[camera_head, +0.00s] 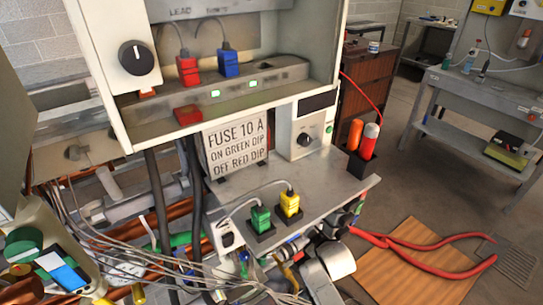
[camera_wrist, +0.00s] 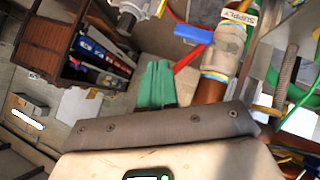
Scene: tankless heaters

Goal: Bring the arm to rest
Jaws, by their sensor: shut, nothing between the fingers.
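My gripper (camera_wrist: 157,72) shows in the wrist view. Its two green fingers are closed together, with nothing held between them. They point away from the camera, beyond the grey bar of the gripper body. A copper pipe with a "SUPPLY" label (camera_wrist: 238,17) and a blue lever (camera_wrist: 194,33) are to the right of the fingers; I cannot tell the exact gap. In the head view, a pale rounded part low in the middle may be my arm, but I cannot make out the fingers there.
A cabinet (camera_head: 130,117) holds red and blue plugs; green (camera_head: 260,218) and yellow (camera_head: 290,204) plugs stand on the shelf below. Loose wires (camera_head: 150,262) crowd the lower left. Red long handles (camera_head: 425,268) extend over a brown floor panel (camera_head: 400,285).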

